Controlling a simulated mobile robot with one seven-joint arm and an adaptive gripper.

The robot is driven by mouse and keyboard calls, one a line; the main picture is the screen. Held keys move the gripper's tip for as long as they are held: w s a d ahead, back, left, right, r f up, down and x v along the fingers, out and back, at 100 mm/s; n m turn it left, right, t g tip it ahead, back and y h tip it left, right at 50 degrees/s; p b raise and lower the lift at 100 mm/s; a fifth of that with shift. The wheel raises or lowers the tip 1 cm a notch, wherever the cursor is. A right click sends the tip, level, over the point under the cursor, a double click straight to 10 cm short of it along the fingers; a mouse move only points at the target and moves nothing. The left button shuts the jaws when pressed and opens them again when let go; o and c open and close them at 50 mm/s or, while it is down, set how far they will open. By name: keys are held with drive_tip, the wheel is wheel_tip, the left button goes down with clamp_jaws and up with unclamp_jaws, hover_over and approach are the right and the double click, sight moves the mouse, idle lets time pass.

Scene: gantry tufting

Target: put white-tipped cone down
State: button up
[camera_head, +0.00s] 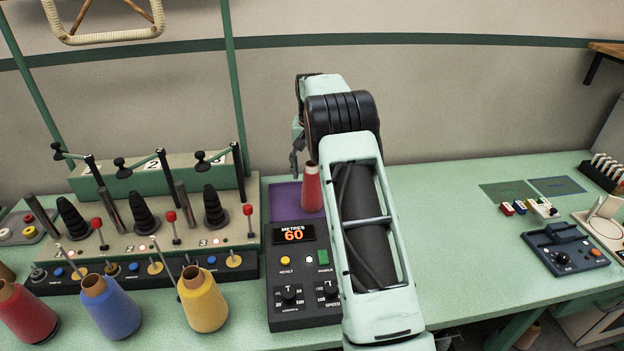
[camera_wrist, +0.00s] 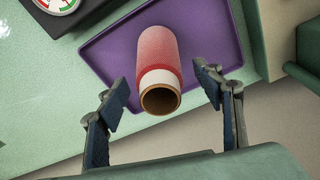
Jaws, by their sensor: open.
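The white-tipped cone (camera_wrist: 158,55) is red, with a white band near its narrow end and a brown tube mouth. It is on the purple tray (camera_wrist: 228,40), and in the head view the cone (camera_head: 312,190) stands upright there, partly behind my arm. My gripper (camera_wrist: 164,84) is open, with one finger on each side of the cone's narrow end and visible gaps between. In the head view my gripper (camera_head: 297,161) shows only in part, close to the cone's top; the arm hides the rest.
A black control box (camera_head: 294,256) reading 60 stands just in front of the purple tray. A spindle rack with black cones (camera_head: 215,209) is to the left. Red (camera_head: 26,312), blue (camera_head: 109,308) and yellow (camera_head: 202,300) cones stand at the front left. The bench right of my arm has clear room.

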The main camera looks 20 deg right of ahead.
drive_tip(key=r, duration=0.6)
drive_tip(key=s+r, duration=0.1)
drive_tip(key=r, duration=0.2)
drive_tip(key=shift+a+r, duration=0.1)
drive_tip(key=shift+a, duration=0.15)
